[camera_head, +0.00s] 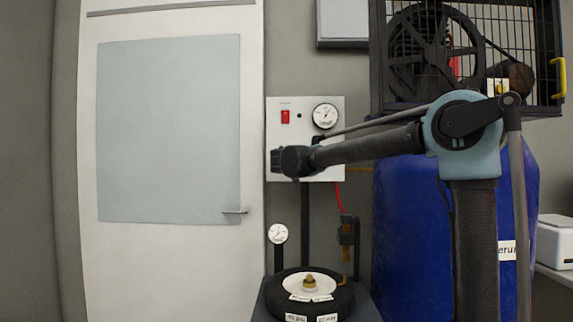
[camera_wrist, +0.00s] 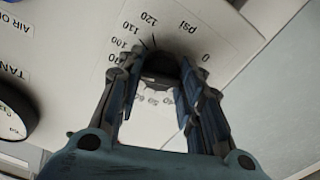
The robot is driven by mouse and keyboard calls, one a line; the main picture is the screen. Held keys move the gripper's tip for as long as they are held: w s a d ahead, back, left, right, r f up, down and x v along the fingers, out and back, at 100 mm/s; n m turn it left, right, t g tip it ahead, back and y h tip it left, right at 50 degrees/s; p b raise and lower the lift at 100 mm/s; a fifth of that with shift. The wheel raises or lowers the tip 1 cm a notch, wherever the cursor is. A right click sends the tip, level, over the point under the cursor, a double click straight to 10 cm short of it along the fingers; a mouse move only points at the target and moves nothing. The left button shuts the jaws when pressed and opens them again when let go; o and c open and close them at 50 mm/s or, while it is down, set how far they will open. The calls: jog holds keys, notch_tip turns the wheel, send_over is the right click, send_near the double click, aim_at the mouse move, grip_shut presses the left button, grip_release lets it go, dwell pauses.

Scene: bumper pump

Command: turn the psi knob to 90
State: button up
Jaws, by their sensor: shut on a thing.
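The psi knob (camera_wrist: 160,78) is dark and sits on the white control panel between the fingers of my gripper (camera_wrist: 160,66) in the wrist view. My gripper is shut on it, one finger on each side. The printed psi scale shows around it: 0 at the right, 120 and 110 at the upper left, 100 and a partly hidden number at the left, smaller numbers below. I cannot tell which number the knob's pointer is at. In the head view my arm covers the lower part of the control panel (camera_head: 281,137), and I cannot make out the knob clearly there.
The panel carries a red switch (camera_head: 285,117) and a round gauge (camera_head: 326,116). A tank gauge (camera_wrist: 14,112) is at the left of the wrist view. A tyre (camera_head: 275,300) with a small gauge (camera_head: 278,234) stands below. A blue tank (camera_head: 405,230) and compressor cage (camera_head: 540,85) are at the right.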

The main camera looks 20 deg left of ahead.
jog(key=shift+n, duration=0.3)
jog(key=o, duration=1.1)
jog(key=shift+c, duration=0.2)
jog(key=v, duration=1.2)
jog(key=shift+f, duration=0.1)
